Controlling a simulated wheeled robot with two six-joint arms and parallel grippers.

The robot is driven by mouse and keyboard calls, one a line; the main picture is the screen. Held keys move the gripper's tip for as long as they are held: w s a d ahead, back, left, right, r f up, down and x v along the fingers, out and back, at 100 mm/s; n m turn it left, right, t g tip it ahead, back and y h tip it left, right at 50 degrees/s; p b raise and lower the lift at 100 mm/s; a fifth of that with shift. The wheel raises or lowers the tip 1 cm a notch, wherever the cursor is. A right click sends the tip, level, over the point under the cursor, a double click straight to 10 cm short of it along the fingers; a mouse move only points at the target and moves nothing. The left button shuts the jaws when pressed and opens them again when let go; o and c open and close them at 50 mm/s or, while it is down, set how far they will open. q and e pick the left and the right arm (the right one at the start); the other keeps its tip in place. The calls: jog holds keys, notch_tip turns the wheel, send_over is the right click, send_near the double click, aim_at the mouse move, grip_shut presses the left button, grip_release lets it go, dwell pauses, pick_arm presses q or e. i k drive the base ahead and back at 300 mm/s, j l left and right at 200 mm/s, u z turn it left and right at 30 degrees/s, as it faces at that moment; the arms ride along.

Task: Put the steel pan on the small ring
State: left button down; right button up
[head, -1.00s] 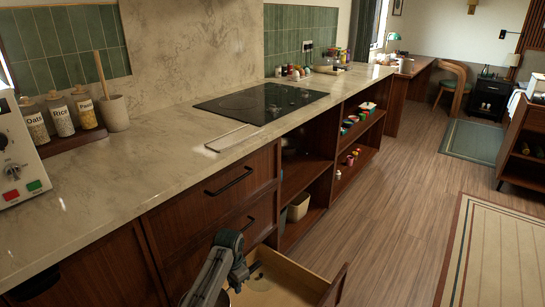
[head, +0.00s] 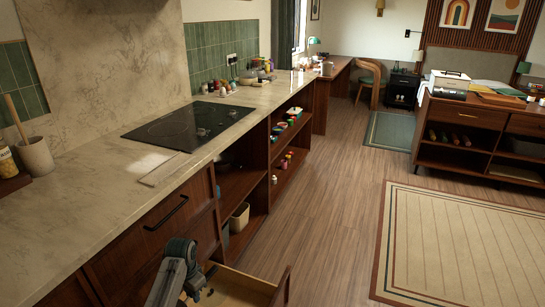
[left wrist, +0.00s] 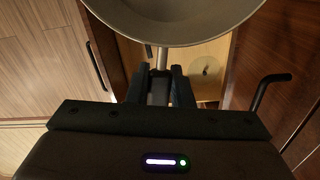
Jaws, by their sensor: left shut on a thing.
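The steel pan (left wrist: 185,18) shows at the top of the left wrist view as a wide, round, grey bowl shape, cut off by the picture's edge. Its thin handle (left wrist: 161,58) runs down between the fingers of my left gripper (left wrist: 160,78), which is shut on it. In the head view my left gripper (head: 194,288) is low at the bottom, by the open drawer; I cannot make out the pan there. The black cooktop (head: 190,125) lies flat in the counter, with faint ring marks; the small ring is hard to tell apart. My right gripper is out of view.
The open drawer (head: 243,286) sticks out below the counter, beside my left arm. A pale flat board (head: 165,168) lies at the cooktop's near edge. A utensil crock (head: 36,157) stands far left. The counter's near stretch (head: 95,215) is clear.

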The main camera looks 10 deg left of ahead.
aim_at(200, 107)
jog(key=i+l+z, duration=0.3)
jog(key=i+z, duration=0.15)
jog(key=i, duration=0.15)
jog(key=i+l+z, duration=0.1)
jog(key=i+z, duration=0.3)
jog(key=i, duration=0.2)
jog(key=i+u, duration=0.1)
jog(key=i, duration=0.4)
jog(key=i+l+u, duration=0.15)
jog(key=i, duration=0.3)
jog(key=i+l+u, duration=0.1)
jog(key=i, duration=0.4)
jog(key=i+l+u, duration=0.1)
jog(key=i+u, duration=0.3)
jog(key=i+l+u, duration=0.15)
jog(key=u, duration=0.25)
jog(key=i+l+u, duration=0.2)
jog(key=l+u, duration=0.2)
jog(key=i+l+u, duration=0.15)
jog(key=u, duration=0.25)
jog(key=l, duration=0.1)
